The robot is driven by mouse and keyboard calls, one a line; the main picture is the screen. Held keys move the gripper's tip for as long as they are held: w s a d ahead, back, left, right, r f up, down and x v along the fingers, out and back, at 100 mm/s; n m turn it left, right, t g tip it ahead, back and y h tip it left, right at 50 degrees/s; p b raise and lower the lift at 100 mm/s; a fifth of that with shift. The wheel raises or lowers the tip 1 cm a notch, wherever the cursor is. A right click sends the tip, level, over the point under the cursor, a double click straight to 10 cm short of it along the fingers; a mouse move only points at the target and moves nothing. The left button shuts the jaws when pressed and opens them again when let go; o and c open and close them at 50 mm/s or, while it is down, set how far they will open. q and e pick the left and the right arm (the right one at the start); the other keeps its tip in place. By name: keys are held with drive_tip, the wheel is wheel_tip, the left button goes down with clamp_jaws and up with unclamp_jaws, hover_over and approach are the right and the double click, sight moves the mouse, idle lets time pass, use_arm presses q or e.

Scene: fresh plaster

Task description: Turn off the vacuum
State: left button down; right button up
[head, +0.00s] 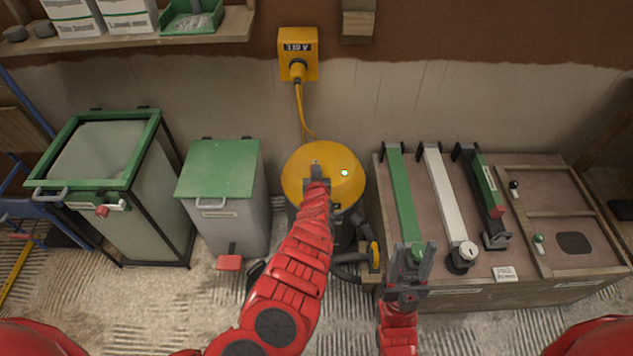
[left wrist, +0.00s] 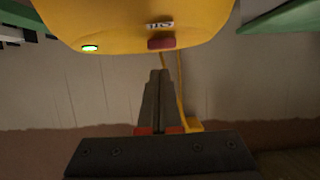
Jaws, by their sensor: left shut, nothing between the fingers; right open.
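The vacuum (head: 296,180) has a round yellow top and stands on the floor against the wall. A small green light glows on its top, and this light also shows on the vacuum in the left wrist view (left wrist: 120,20). A red switch (left wrist: 161,43) with a small label beside it sits near the rim. My left gripper (head: 315,166) is shut and empty over the vacuum's top and hides the switch in the head view. In the left wrist view its fingertips (left wrist: 159,72) appear just short of the switch. My right gripper (head: 415,252) is open and empty near the bench's front left corner.
A yellow 110 V wall box (head: 298,45) holds the vacuum's plug and cord. A grey bin with a green lid (head: 220,168) stands close on the left. A bench (head: 450,290) with several long tools stands close on the right.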

use_arm(q)
drive_tip(key=shift+s+f, duration=0.15)
drive_tip(key=shift+f, duration=0.7)
drive_tip(key=shift+b, duration=0.3)
